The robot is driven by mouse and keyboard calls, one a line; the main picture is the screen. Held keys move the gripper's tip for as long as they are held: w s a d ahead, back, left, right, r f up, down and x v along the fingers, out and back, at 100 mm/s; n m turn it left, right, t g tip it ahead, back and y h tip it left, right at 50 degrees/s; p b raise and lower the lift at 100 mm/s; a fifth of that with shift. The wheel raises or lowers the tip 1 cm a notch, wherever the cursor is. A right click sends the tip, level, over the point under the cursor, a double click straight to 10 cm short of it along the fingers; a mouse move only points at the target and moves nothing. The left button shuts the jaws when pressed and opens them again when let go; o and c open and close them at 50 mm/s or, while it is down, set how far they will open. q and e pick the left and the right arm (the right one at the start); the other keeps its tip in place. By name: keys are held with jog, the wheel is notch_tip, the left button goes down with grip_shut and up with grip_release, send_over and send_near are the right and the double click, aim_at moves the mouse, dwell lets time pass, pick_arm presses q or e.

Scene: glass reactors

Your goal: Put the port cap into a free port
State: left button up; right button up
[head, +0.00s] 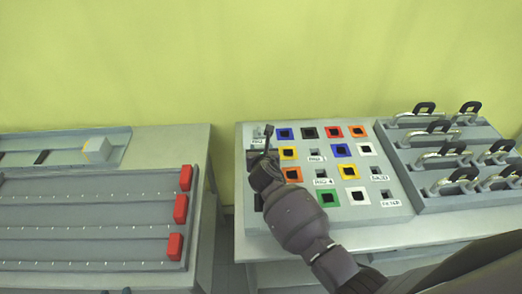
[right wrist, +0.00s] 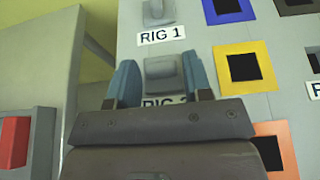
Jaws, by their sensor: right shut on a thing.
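My right gripper (head: 266,145) is over the left column of the grey port panel (head: 350,218). In the right wrist view its two blue-grey fingers (right wrist: 163,82) stand on either side of a small grey knobbed piece, which looks like the port cap (right wrist: 164,70). The gripper is shut on it. It sits just above a partly hidden label reading RIG 2. Coloured frames around dark square openings look like free ports: blue (head: 285,133), yellow (right wrist: 244,66), red (head: 333,131) and green (head: 329,198).
Similar grey pieces stand by other labels, such as RIG 1 (right wrist: 158,12). A rack with several handled items (head: 445,150) is at the right. A grey tray with red blocks (head: 180,209) is at the left, across a gap between the tables.

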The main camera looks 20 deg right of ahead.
jog(key=shift+f, duration=0.25)
dwell(0.8)
jog(key=o, duration=1)
jog(key=shift+s, duration=0.15)
jog(key=shift+s+r, duration=0.15)
jog(key=shift+s, duration=0.1)
jog(key=p+v, duration=0.2)
jog(key=v, duration=0.8)
jog(key=shift+a, duration=0.1)
jog(key=shift+r, duration=0.1)
